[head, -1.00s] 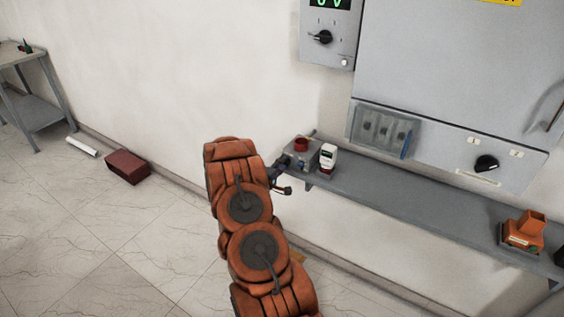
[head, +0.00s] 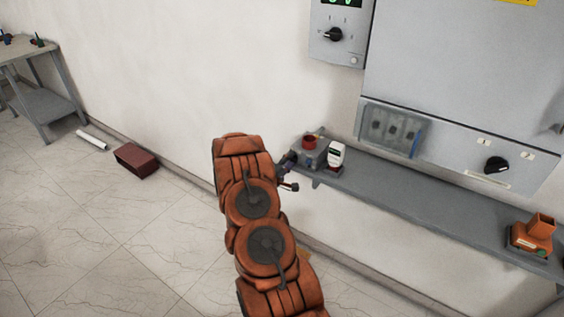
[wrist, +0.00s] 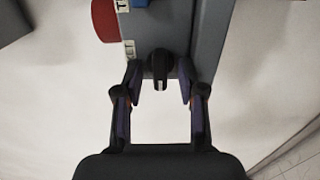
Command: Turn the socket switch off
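The socket box (head: 312,157) is grey with a red round socket (head: 310,141) on it, at the left end of the wall shelf. In the wrist view the grey box (wrist: 174,28) fills the top middle, with the red part (wrist: 103,20) at its left. A black switch knob (wrist: 159,68) sticks out of the box's near face, its pointer towards me. My gripper (wrist: 160,84) is open, with one finger on each side of the knob and visible gaps between. In the head view my gripper (head: 289,172) is beside the box, partly hidden by my arm.
A white handheld device (head: 336,155) stands just right of the box on the grey shelf (head: 420,198). A grey cabinet with a black knob (head: 497,165) hangs above. An orange device (head: 532,234) sits at the shelf's right.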

